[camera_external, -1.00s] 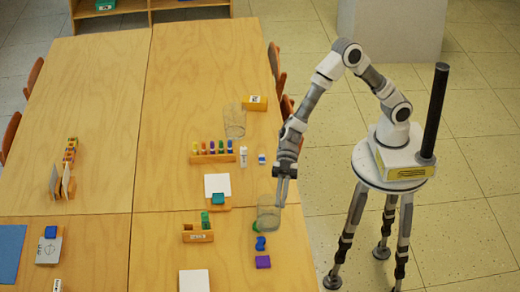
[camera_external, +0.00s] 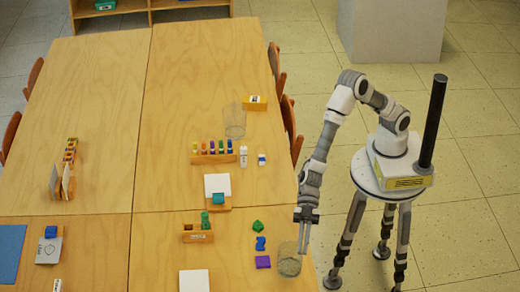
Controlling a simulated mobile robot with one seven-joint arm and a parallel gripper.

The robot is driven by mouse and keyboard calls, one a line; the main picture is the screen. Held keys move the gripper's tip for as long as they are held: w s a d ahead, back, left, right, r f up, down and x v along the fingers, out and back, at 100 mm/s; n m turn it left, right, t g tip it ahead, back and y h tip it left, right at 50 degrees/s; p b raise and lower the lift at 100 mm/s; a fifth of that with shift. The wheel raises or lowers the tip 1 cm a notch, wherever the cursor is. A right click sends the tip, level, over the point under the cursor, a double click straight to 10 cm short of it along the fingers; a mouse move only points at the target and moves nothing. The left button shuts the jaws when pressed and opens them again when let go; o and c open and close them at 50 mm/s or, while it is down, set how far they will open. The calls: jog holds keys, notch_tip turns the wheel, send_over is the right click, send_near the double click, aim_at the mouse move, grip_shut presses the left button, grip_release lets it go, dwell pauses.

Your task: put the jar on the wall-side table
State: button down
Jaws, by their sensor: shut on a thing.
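A clear, see-through jar (camera_external: 289,262) is upright at the right edge of the near table. My gripper (camera_external: 305,222) is at the top right of this jar and is shut on it, apparently at its rim. Whether the jar's base touches the table or hangs just past the edge cannot be told. A second clear jar (camera_external: 234,121) stands farther back on the wooden table (camera_external: 185,60), beside a yellow box. Which table is the wall-side one is not plain from this view.
Green (camera_external: 257,226), blue (camera_external: 261,243) and purple (camera_external: 263,262) pieces lie just left of the held jar. A wooden rack of coloured bottles (camera_external: 213,158) stands farther back. Chairs (camera_external: 291,125) line the table's right side. A low shelf (camera_external: 150,8) is at the back.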

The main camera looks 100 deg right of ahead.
jog(key=shift+f+b, duration=0.7)
jog(key=shift+f, duration=1.2)
jog(key=shift+f, duration=0.2)
jog(key=c, duration=1)
grip_release()
jog(key=shift+r, duration=0.25)
jog(key=p+v, duration=0.2)
jog(key=v, duration=1)
